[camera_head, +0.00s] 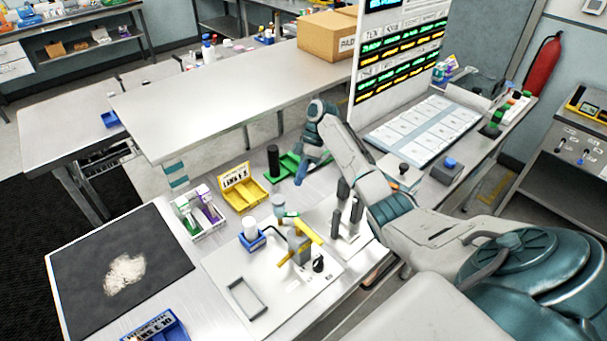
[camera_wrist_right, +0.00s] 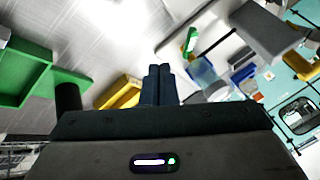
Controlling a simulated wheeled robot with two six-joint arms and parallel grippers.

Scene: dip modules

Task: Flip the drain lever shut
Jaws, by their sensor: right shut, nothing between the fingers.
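A white station plate (camera_head: 222,268) on the bench carries a small tap-like fixture with a yellow lever (camera_head: 308,230) on top and a second, smaller yellow handle (camera_head: 286,259) lower down. A black knob (camera_head: 318,264) sits beside them. I cannot tell which of these is the drain lever. My right gripper (camera_head: 300,180) is shut and empty, pointing down behind the fixture, above the bench and apart from the levers. In the right wrist view its closed fingers (camera_wrist_right: 158,84) show, and a yellow part (camera_wrist_right: 302,66) lies at the right. My left gripper is not in view.
A green tray (camera_head: 288,164) with a black cylinder (camera_head: 273,160), a yellow bin (camera_head: 243,190) and a white rack of tubes (camera_head: 198,215) stand behind the plate. A blue cup holder (camera_head: 251,241) is on the plate. A dark mat (camera_head: 85,245) lies left.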

